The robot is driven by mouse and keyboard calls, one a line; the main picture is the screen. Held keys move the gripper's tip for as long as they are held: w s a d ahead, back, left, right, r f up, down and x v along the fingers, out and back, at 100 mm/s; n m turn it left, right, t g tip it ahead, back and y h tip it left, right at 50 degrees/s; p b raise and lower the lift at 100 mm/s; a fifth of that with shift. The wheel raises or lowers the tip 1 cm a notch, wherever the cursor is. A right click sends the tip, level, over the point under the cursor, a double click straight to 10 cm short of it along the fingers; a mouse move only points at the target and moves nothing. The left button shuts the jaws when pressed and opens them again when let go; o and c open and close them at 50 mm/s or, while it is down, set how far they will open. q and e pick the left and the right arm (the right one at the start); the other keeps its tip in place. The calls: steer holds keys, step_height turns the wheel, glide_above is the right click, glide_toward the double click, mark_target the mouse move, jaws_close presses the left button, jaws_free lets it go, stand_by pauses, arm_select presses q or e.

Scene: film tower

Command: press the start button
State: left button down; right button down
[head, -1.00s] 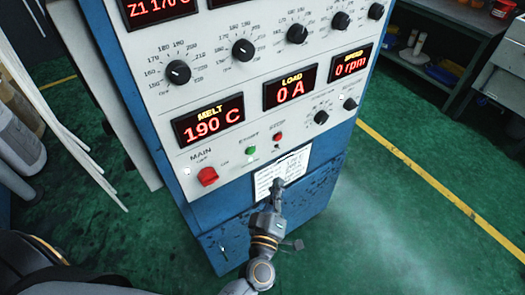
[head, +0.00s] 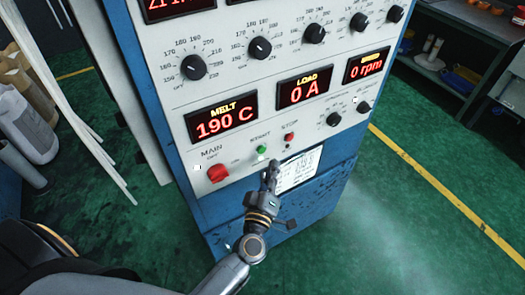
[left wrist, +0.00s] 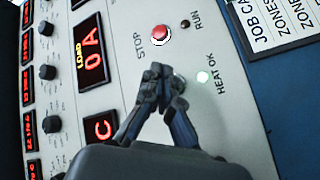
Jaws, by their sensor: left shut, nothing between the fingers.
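The green start button (head: 262,149) is on the lower part of the white control panel (head: 243,170), under the label START. The red stop button (head: 289,138) is to its right; it also shows clearly in the left wrist view (left wrist: 160,36). My left gripper (head: 270,167) is shut and empty, its fingertips just below the start button in the head view. In the left wrist view its closed fingertips (left wrist: 160,74) are in front of the panel below STOP and mostly hide the start button. I cannot tell whether they touch it. My right gripper is not in view.
A red main switch (head: 218,173) is left of the start button. A lit HEAT OK lamp (left wrist: 203,76) is beside the fingers. A paper card (head: 300,168) is on the blue cabinet below. Dials and red displays are above. Green floor is open to the right.

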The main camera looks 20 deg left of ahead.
mark_target(262, 150)
arm_select(q)
steer(key=shift+w+a+p, duration=0.3)
steer(key=shift+w+a, duration=0.6)
steer(key=shift+a, duration=0.2)
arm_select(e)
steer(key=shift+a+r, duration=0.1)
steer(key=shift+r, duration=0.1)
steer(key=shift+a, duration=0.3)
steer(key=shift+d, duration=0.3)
arm_select(q)
steer(key=shift+a, duration=0.1)
steer(key=shift+w+a, duration=0.25)
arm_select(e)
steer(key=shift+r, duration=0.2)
